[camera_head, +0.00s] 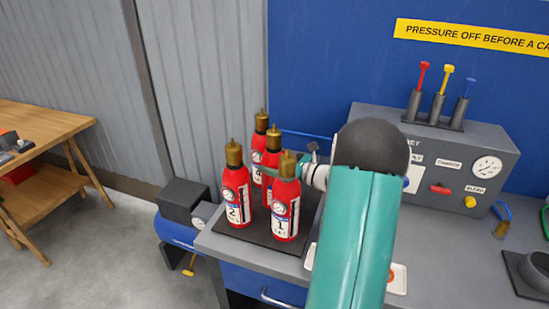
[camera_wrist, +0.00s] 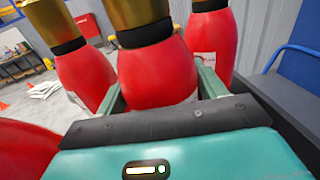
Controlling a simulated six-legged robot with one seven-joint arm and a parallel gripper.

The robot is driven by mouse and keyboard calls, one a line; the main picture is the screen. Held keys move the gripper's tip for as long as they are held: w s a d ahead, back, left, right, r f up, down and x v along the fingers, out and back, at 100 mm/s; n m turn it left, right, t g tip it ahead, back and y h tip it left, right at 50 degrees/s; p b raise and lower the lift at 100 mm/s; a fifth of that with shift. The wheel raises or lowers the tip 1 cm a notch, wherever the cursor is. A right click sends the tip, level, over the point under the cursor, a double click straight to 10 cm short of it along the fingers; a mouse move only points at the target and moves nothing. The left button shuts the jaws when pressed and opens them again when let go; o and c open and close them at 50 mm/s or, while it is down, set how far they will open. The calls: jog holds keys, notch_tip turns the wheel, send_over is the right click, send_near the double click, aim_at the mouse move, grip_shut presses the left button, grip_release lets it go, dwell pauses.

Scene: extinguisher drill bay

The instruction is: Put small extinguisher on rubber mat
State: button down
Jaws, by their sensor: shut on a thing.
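Several small red extinguishers with brass tops stand close together on a dark rubber mat (camera_head: 262,241) at the bench's left end. One labelled 1 (camera_head: 286,209) is in front, one labelled 2 (camera_head: 236,192) is at left, and another (camera_head: 261,140) is at the back. My gripper (camera_head: 271,172) reaches in from the right and is shut on the middle extinguisher (camera_head: 272,157), partly hidden behind number 1. In the wrist view the held extinguisher (camera_wrist: 158,72) sits upright between the jaws. Its base is hidden, so I cannot tell whether it touches the mat.
A grey control cabinet (camera_head: 440,160) with levers and a gauge stands at the back right. A blue compressor (camera_head: 175,232) is left of the bench. Neighbouring extinguishers leave little room around the held one. A wooden table (camera_head: 40,128) stands far left.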

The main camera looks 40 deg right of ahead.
jog(key=shift+c, duration=2.3)
grip_release()
jog(key=shift+f, duration=0.1)
jog(key=v, duration=1.2)
